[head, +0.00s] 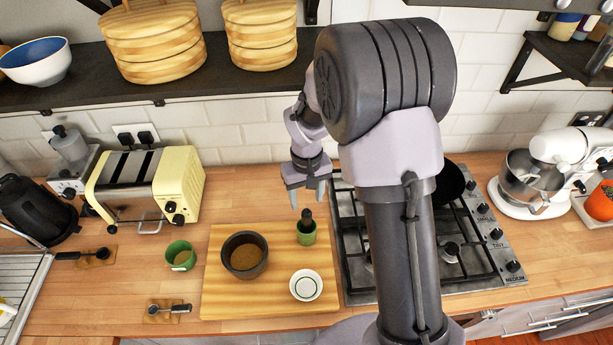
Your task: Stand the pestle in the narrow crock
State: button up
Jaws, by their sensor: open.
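The dark pestle (307,216) stands upright in the narrow green crock (306,238) on the right side of the wooden board. Its thick dark top sticks out above the rim; its lower end is hidden inside the crock. My gripper (307,201) is open and empty, pointing down. In the picture its fingertips lie just above the pestle's top, apart from it. A dark mortar-like bowl (244,270) with brown contents sits on the board left of the crock.
The wooden board (225,303) also bears a small white dish (306,285). A wider green cup (181,256) stands left of it. A gas hob (355,270) lies right, partly behind my arm. A cream toaster (147,188) stands at back left.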

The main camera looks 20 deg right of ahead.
notch_tip(320, 180, up, 14)
jog(key=p, duration=0.1)
jog(key=shift+r+p, duration=0.15)
jog(key=shift+p, duration=0.15)
dwell(0.5)
